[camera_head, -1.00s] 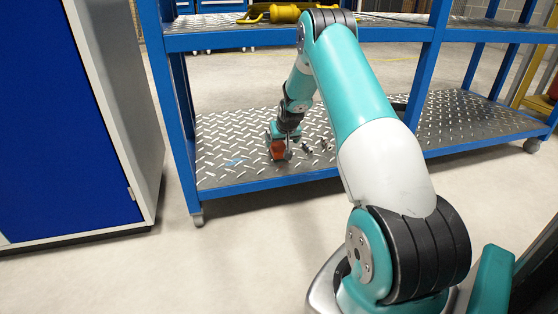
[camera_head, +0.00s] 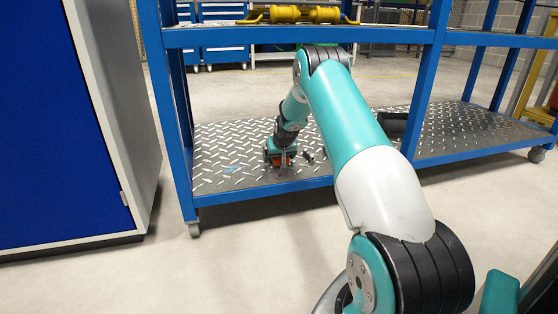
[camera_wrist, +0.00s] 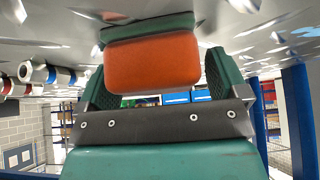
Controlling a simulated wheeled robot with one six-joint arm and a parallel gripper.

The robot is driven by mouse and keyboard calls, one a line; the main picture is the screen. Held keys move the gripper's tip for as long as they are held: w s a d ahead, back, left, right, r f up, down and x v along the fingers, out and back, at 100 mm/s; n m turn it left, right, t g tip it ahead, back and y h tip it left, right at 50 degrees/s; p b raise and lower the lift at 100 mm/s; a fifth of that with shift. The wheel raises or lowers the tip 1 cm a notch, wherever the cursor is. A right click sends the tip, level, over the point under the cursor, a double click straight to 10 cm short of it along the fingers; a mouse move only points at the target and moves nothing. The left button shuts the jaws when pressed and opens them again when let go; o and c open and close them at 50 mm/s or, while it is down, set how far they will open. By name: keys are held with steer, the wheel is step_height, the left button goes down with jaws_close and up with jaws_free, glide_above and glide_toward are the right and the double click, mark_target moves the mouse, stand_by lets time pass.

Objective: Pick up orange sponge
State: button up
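The orange sponge (camera_wrist: 152,62) with a dark green pad along one face shows large in the wrist view. It also shows as a small orange patch (camera_head: 284,160) on the lower shelf in the head view. My gripper (camera_wrist: 158,72) has its two dark green fingers spread wide, one at each side of the sponge. A narrow gap shows between the sponge and the right finger; the sponge overlaps the left finger in the picture. Whether either finger touches it I cannot tell. In the head view my gripper (camera_head: 281,154) is down at the shelf and partly hides the sponge.
The lower shelf (camera_head: 225,155) is diamond plate with blue edges and posts. Small dark items (camera_head: 308,156) lie just right of my gripper.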

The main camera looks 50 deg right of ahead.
steer(key=c, duration=0.9)
steer(key=shift+r, duration=0.1)
steer(key=shift+c, duration=0.2)
step_height(320, 180, up, 10)
steer(key=p, duration=0.7)
steer(key=shift+p, duration=0.3)
